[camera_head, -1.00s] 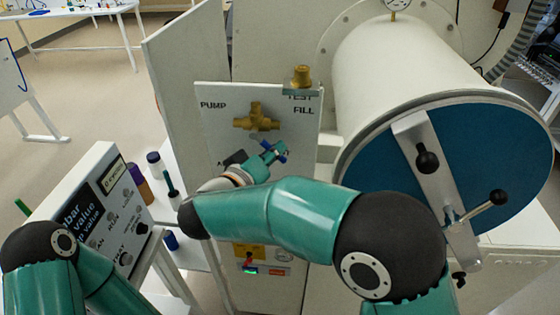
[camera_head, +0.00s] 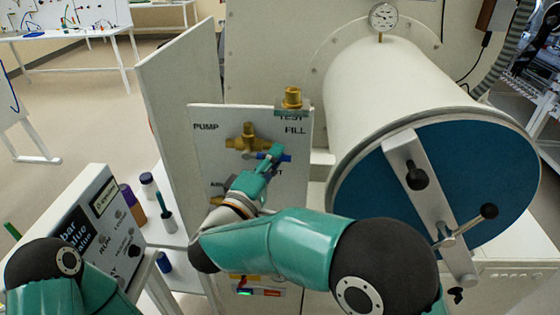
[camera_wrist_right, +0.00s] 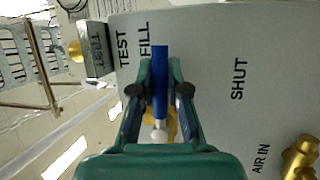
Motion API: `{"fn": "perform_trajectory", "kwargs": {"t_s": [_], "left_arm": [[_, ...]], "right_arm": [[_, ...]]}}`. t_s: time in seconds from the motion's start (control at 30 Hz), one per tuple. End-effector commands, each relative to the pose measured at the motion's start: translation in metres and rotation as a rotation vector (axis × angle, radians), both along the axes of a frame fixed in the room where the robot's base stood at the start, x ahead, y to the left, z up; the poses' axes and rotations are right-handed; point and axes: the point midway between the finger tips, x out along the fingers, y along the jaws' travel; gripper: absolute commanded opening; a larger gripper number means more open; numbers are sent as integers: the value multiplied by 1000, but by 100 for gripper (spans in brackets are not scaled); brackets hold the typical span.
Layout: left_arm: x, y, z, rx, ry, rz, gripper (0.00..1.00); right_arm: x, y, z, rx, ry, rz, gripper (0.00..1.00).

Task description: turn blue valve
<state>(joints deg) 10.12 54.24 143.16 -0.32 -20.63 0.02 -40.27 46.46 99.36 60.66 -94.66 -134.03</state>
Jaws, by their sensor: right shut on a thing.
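Some brass of the valve body (camera_wrist_right: 173,122) shows behind the fingers. My left gripper is out of view; only part of my left arm shows.
A brass fitting (camera_head: 292,97) stands on the TEST block above. A large white cylinder (camera_head: 390,90) with a blue door (camera_head: 470,165) is close on the right. A tilted sign panel (camera_head: 95,225) and several bottles stand on the left. Another brass fitting (camera_wrist_right: 300,158) is near AIR IN.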

Motion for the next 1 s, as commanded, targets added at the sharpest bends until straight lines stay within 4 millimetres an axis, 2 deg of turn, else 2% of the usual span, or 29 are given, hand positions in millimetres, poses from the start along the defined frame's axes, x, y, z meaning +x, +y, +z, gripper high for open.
{"fn": "perform_trajectory", "kwargs": {"t_s": [0.57,0.6,0.7,0.73,1.0], "left_arm": [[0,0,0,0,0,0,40],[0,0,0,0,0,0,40],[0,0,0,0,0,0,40],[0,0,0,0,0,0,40],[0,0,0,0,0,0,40]], "right_arm": [[0,0,-1,-38,15,-4,0],[0,0,-1,-38,15,-4,21],[1,1,-1,-37,13,-2,37],[1,1,0,-37,12,-1,40],[0,2,1,-35,8,2,40]]}}
